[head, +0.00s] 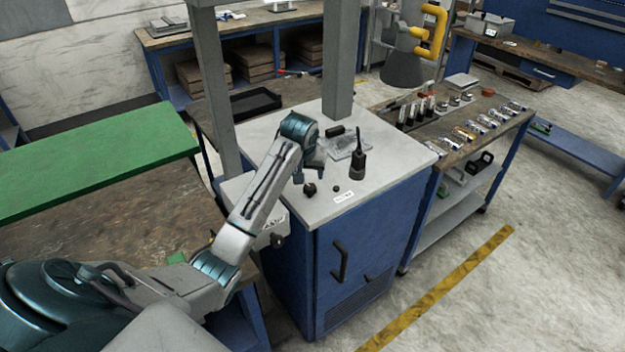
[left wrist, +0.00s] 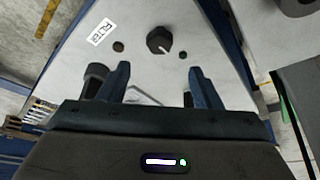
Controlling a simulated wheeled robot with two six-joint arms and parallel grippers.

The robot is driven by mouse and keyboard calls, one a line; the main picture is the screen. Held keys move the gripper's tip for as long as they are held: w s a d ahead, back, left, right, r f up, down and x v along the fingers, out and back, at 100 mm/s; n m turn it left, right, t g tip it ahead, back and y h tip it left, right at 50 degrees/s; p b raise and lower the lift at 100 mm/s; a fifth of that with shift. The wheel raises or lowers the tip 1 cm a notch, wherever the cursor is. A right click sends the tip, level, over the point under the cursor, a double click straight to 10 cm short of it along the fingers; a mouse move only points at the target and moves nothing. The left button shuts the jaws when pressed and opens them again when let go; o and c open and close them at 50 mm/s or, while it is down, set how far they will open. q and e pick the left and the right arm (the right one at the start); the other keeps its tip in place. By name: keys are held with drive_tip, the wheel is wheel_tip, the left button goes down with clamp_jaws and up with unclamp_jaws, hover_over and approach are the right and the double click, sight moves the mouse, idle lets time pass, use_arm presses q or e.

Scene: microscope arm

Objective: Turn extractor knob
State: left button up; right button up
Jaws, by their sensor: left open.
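The black knob (head: 310,188) sits on the light grey top of the blue cabinet, near its front edge. In the left wrist view the knob (left wrist: 158,40) shows from above, with a white pointer line on it. My left gripper (head: 308,172) is above the cabinet top, close to the knob. In the left wrist view its two dark fingers (left wrist: 159,78) are apart, with the knob ahead of the gap between them. The fingers do not touch the knob, and nothing is between them. My right gripper is not in view.
A black upright stick-like control (head: 358,162) stands to the right on the cabinet top. A small dark button (head: 336,188) and a white label (head: 343,196) are near the knob. A grey post (head: 340,60) rises behind. A workbench with several small parts stands at right.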

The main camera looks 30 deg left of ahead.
sight(310, 186)
use_arm(q)
drive_tip(key=p+x, duration=0.2)
drive_tip(key=x, duration=0.6)
drive_tip(key=shift+w, duration=0.2)
drive_tip(key=shift+w+f+p, duration=0.1)
drive_tip(key=shift+f+p, duration=0.2)
drive_tip(key=shift+s, duration=0.25)
drive_tip(key=shift+w+f, duration=0.15)
drive_tip(key=c, duration=1)
